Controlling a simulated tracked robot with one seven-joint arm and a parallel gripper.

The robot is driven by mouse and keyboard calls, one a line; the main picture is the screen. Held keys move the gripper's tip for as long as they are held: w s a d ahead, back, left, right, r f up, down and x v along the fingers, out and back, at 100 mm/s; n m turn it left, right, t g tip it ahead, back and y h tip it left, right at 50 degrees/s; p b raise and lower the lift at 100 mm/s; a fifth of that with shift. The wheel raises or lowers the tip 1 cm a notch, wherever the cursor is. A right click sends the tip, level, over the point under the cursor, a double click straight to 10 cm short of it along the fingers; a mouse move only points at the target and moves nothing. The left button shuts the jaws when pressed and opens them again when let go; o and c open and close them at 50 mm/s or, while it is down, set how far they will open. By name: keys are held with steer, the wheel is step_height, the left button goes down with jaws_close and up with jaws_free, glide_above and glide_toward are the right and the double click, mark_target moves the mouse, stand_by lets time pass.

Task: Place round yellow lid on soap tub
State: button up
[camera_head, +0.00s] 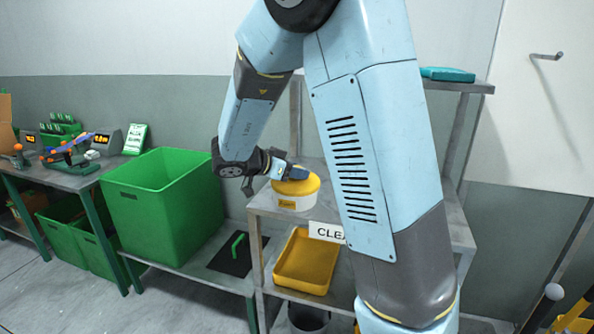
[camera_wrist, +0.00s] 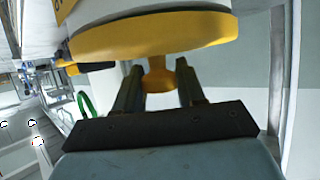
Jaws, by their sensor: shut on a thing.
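The round yellow lid (camera_head: 296,184) sits over the top of the white soap tub (camera_head: 292,202), which has a yellow label, on the upper shelf. My gripper (camera_head: 294,172) reaches in from the left above the lid. In the wrist view, where the tub appears upside down, my gripper (camera_wrist: 160,88) is shut on the knob of the lid (camera_wrist: 150,38).
The metal shelf (camera_head: 262,204) carries the tub. A yellow tray (camera_head: 302,275) and a partly hidden sign reading "CLEA" (camera_head: 326,232) are below. A large green bin (camera_head: 150,215) stands left, beside a black panel with a green handle (camera_head: 237,246). A teal item (camera_head: 447,74) lies on the top shelf.

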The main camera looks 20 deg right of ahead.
steer(key=o, duration=1.2)
steer(key=shift+f, duration=0.1)
